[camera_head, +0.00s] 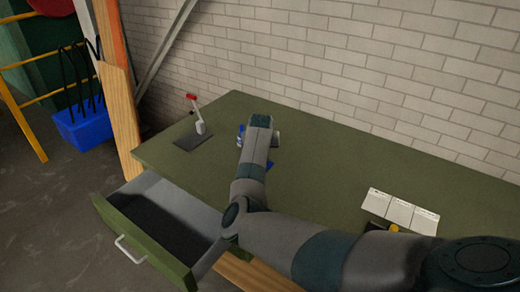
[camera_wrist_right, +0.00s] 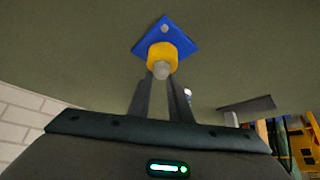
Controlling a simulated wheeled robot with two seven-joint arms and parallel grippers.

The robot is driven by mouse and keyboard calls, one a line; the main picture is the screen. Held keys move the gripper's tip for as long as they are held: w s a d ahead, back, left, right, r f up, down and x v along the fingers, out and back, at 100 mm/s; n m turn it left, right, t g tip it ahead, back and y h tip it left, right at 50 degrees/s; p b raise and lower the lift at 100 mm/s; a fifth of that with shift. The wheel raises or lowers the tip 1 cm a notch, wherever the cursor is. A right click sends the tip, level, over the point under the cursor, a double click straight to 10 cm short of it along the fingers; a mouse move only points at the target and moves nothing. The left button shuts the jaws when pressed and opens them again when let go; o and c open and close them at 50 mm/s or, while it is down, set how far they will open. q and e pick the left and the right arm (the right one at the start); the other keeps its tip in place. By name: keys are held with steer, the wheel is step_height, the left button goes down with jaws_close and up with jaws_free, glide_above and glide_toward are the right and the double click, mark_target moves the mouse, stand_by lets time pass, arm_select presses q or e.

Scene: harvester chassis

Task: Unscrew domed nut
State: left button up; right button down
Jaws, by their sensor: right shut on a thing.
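In the right wrist view, a blue square plate (camera_wrist_right: 184,45) on the green table carries a yellow cylindrical collar (camera_wrist_right: 162,50). A small grey domed nut (camera_wrist_right: 162,71) sits at the collar's near end. My right gripper (camera_wrist_right: 161,78) has its two fingers close together at the nut, shut on it. In the head view, my right arm reaches over the table and its wrist hides most of the fixture. Only bits of the blue plate (camera_head: 243,163) show beside my right gripper (camera_head: 246,148). My left gripper is not in view.
A lever with a red handle (camera_head: 192,97) stands on a dark plate (camera_head: 193,141) left of my gripper. A drawer (camera_head: 150,232) hangs open at the table's left front. White cards (camera_head: 400,211) lie at the right. A brick wall (camera_head: 340,70) runs behind the green table (camera_head: 320,165).

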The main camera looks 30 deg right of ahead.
steer(key=shift+d+r+n+t+y+p, duration=0.1)
steer(key=shift+n+t+y+p, duration=0.35)
steer(key=shift+n+p, duration=0.85)
steer(key=shift+n+y+p, duration=0.4)
steer(key=shift+y+p, duration=0.05)
steer(key=shift+n+y+p, duration=0.4)
steer(key=shift+n+p, duration=0.15)
steer(key=shift+n, duration=0.15)
steer(key=shift+n+y, duration=0.6)
steer(key=shift+n, duration=0.4)
steer(key=shift+n+y, duration=0.5)
steer(key=shift+n, duration=0.4)
